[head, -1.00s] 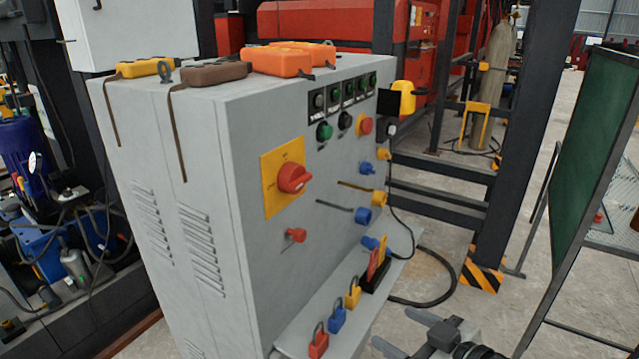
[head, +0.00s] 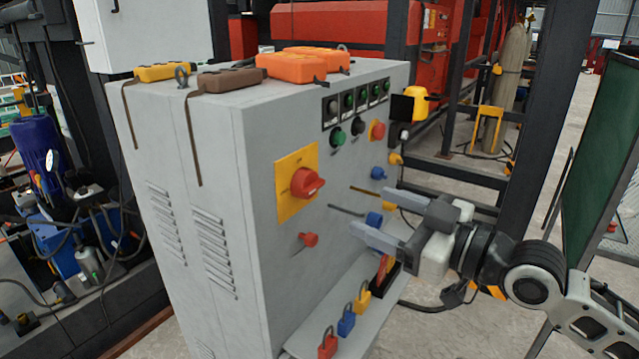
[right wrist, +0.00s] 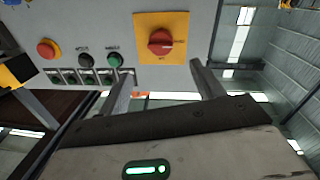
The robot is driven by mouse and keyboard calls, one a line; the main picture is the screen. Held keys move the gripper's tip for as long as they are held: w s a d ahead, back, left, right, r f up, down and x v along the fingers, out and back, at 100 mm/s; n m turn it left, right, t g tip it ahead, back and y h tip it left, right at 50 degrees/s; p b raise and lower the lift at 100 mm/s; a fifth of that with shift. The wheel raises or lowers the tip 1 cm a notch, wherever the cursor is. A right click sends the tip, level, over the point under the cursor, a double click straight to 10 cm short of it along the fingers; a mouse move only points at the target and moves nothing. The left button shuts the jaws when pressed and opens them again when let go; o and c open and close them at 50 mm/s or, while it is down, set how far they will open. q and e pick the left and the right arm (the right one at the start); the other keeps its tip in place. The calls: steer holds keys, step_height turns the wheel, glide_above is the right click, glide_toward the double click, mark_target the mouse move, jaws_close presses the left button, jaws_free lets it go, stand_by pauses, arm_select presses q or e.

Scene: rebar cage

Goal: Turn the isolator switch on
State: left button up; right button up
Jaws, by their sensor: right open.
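The isolator switch is a red rotary knob (head: 307,182) on a yellow plate (head: 286,206), on the front of the grey cabinet (head: 262,292). The red knob also shows in the right wrist view (right wrist: 160,41), at the top middle on its yellow plate. My right gripper (head: 372,212) is open and empty, to the right of the knob and apart from it. In the right wrist view its two fingers (right wrist: 160,82) are spread, with the knob beyond and between them. My left gripper is not in view.
Push buttons (head: 338,138), a red mushroom button (head: 377,130) and blue sockets (head: 378,173) are on the panel. Padlocks (head: 346,320) stand on a ledge below. A smaller red knob (head: 309,239) sits under the isolator. A green board (head: 603,190) stands at right.

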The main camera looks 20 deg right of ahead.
mark_target(317, 189)
steer(key=p+x, duration=0.3)
steer(key=x, duration=0.8)
steer(key=shift+w+a, duration=0.2)
steer(key=shift+a, duration=0.05)
steer(key=c, duration=1)
